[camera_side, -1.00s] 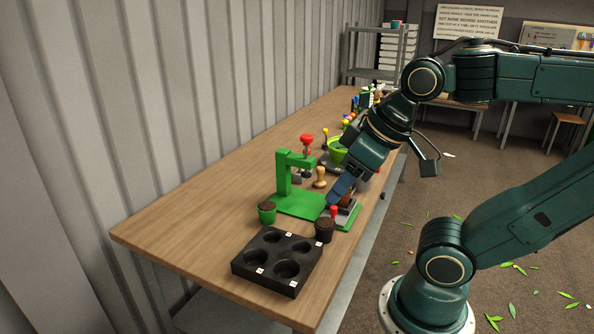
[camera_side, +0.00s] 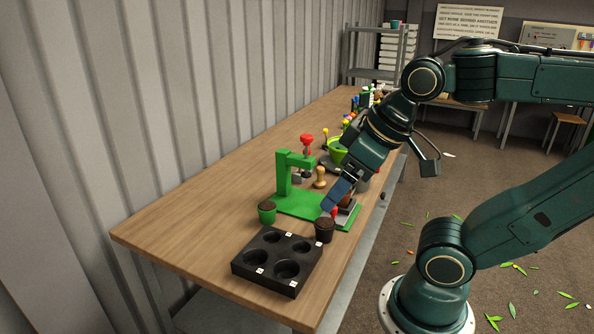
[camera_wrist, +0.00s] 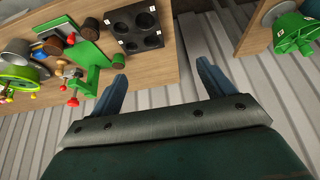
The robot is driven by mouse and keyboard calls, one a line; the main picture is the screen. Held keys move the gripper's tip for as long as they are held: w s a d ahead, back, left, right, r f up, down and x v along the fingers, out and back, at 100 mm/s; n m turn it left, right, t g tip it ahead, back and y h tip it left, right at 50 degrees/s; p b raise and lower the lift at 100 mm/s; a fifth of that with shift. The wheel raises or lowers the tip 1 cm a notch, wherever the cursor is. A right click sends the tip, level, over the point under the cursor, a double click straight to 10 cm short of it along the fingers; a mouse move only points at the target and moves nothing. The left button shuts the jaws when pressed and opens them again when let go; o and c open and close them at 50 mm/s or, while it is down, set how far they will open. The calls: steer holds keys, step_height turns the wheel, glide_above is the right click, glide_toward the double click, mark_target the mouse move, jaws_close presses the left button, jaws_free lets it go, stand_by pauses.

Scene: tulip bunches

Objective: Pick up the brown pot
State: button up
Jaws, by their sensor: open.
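The brown pot (camera_side: 324,231) stands upright on the wooden table beside the black tray, close to the table's front edge. It also shows at the upper left of the wrist view (camera_wrist: 91,26) as a dark round pot. My gripper (camera_side: 328,209) is above and just behind the pot in the side view, its blue fingers pointing down. I cannot tell the exact gap to the pot. In the wrist view my gripper (camera_wrist: 162,86) has its two fingers wide apart with nothing between them.
A black tray (camera_side: 247,262) with several round holes lies near the table's near end.

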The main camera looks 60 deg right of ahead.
steer(key=shift+w, duration=0.1)
steer(key=w+d+m+g+h, duration=0.1)
steer(key=w+d+m+g, duration=0.3)
steer(key=w+d, duration=1)
steer(key=s+d+f+m+g, duration=0.15)
steer(key=d+f, duration=0.25)
steer(key=d, duration=0.4)
steer(key=s+d+f+m+y, duration=0.1)
steer(key=d+f+m, duration=0.1)
steer(key=d+f, duration=0.45)
steer(key=s+d+f+m, duration=0.1)
steer(key=d+f+m, duration=0.15)
steer(key=d, duration=0.75)
steer(key=shift+n, duration=0.5)
steer(key=shift+w+f, duration=0.15)
steer(key=shift+f, duration=2.1)
steer(key=shift+w+f, duration=0.1)
steer(key=shift+f, duration=2.15)
